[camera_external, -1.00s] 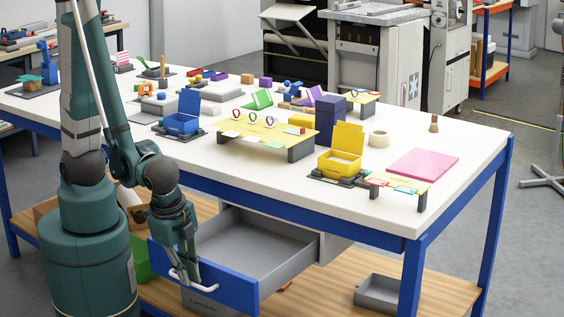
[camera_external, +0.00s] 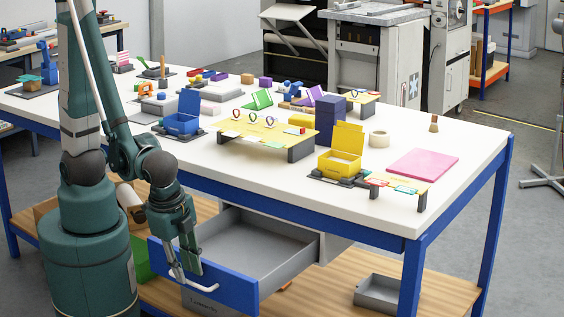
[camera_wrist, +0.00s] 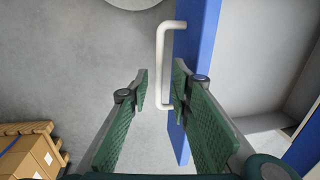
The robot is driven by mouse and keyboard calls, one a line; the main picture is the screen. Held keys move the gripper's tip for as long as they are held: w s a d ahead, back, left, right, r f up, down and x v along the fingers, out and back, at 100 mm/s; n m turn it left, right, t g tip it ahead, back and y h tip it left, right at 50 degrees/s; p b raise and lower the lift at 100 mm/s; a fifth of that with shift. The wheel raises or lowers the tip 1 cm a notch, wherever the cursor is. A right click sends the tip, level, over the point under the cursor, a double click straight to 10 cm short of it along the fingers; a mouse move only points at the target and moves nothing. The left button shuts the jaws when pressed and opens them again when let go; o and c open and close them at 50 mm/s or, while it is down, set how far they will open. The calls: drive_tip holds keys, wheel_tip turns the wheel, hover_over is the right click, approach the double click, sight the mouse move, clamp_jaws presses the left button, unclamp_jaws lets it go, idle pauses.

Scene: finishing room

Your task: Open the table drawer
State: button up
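The table drawer (camera_external: 258,244) is pulled well out from under the white-topped table (camera_external: 460,150). Its grey inside is empty, and its blue front (camera_external: 232,286) carries a white bar handle (camera_external: 203,286). My gripper (camera_external: 190,266) points down at the drawer front, by the handle. In the wrist view the handle (camera_wrist: 162,62) runs upright along the drawer's blue front (camera_wrist: 203,40). My gripper (camera_wrist: 161,88) is open there, with one green finger on each side of the handle's line. Whether a finger touches the handle cannot be told.
A lower wooden shelf (camera_external: 345,268) holds a small grey bin (camera_external: 382,293). Cardboard boxes (camera_wrist: 30,155) sit at lower left in the wrist view. Blue table legs (camera_external: 412,280) stand right of the drawer. Grey floor (camera_wrist: 70,60) is clear before the drawer front.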

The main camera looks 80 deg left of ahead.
wheel_tip(320, 180, up, 10)
drive_tip(key=s+d, duration=0.1)
drive_tip(key=shift+s, duration=0.25)
idle(0.7)
drive_tip(key=shift+f, duration=0.1)
drive_tip(key=shift+w+a, duration=0.1)
drive_tip(key=shift+n+y, duration=0.3)
drive_tip(key=shift+n, duration=0.5)
drive_tip(key=w+a, duration=0.5)
drive_tip(key=shift+w+a+f, duration=0.1)
drive_tip(key=shift+a+f, duration=0.15)
drive_tip(key=w+a+r+n+t+h, duration=0.1)
drive_tip(key=w+a+r+n+t, duration=0.1)
drive_tip(key=a+r, duration=0.6)
drive_tip(key=w+a+r+n+t+h+p, duration=0.1)
drive_tip(key=w+a+r+n+t, duration=0.2)
drive_tip(key=a, duration=1.1)
drive_tip(key=w+r+n, duration=0.2)
drive_tip(key=w+r, duration=0.2)
drive_tip(key=shift+a+r+t, duration=0.3)
drive_tip(key=shift+a+r, duration=0.05)
drive_tip(key=shift+a, duration=0.05)
